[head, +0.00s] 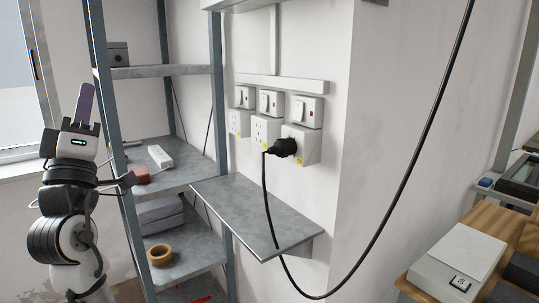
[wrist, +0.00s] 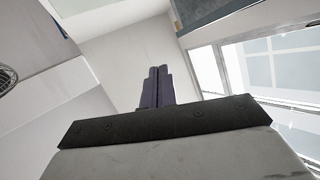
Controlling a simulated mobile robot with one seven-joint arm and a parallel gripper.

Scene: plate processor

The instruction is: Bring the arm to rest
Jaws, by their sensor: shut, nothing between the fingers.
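My arm stands upright at the left of the head view, in front of the metal shelf rack. My gripper (head: 84,104) points up with its purple fingers together and nothing between them. In the wrist view the two fingers of my gripper (wrist: 157,88) lie side by side against the pale wall and ceiling. The gripper touches nothing that I can see.
A black plug (head: 283,147) sits in the right wall socket (head: 303,150), its cable hanging past a grey wall shelf (head: 262,222). The rack (head: 218,100) holds a power strip (head: 160,157) and a tape roll (head: 160,255). A wooden table (head: 488,222) is at right.

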